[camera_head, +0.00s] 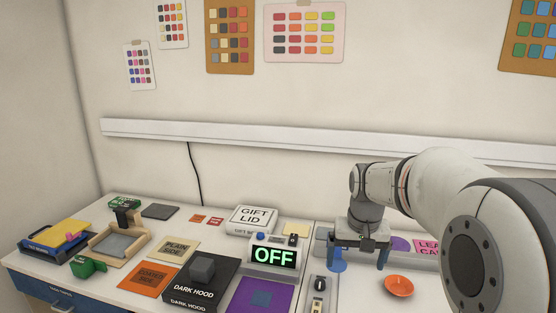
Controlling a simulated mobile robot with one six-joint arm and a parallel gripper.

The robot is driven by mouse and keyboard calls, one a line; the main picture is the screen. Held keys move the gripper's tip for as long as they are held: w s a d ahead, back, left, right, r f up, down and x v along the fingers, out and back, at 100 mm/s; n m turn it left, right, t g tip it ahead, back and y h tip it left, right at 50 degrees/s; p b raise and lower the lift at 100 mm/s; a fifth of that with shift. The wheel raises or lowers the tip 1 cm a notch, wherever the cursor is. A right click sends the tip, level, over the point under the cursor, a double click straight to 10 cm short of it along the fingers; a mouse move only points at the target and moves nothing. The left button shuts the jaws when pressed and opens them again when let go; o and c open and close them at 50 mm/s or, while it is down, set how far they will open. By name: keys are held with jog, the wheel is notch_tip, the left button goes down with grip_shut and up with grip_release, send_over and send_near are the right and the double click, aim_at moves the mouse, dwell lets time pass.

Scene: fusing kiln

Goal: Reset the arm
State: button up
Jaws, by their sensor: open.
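My arm reaches in from the right edge of the head view and bends down over the back right part of the bench. My gripper (360,258) points down at its end. Its two dark fingers are apart, with nothing visible between them. A blue thing (337,261) stands beside the left finger; I cannot tell whether they touch.
A kiln controller (273,254) reading OFF stands left of the gripper, before a white GIFT LID box (251,217). A black DARK HOOD (194,285), an orange board (149,279) and a wooden frame (98,246) crowd the left. A wall rail (300,140) runs behind the bench.

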jog(key=s+a+f, duration=0.1)
jog(key=s, duration=0.9)
jog(key=s+a+f+n+t, duration=0.1)
jog(key=s, duration=0.9)
jog(key=shift+s+a, duration=0.25)
jog(key=shift+a, duration=0.05)
dwell(0.5)
